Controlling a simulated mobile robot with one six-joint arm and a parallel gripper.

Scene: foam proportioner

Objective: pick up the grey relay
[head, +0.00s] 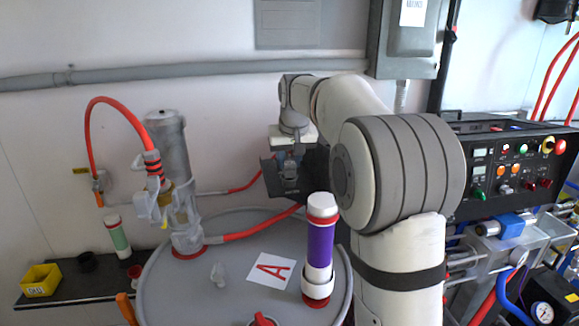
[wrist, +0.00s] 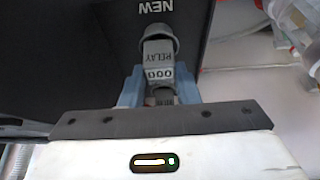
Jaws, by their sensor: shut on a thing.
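In the head view my gripper (head: 290,157) is at a dark holder (head: 268,176) behind the drum. A small grey shape, probably the relay (head: 290,178), shows below the fingers. I cannot tell whether the relay touches the holder.
A clear-grey pump column with a red hose (head: 100,105) stands at left. A control panel (head: 510,165) is at right.

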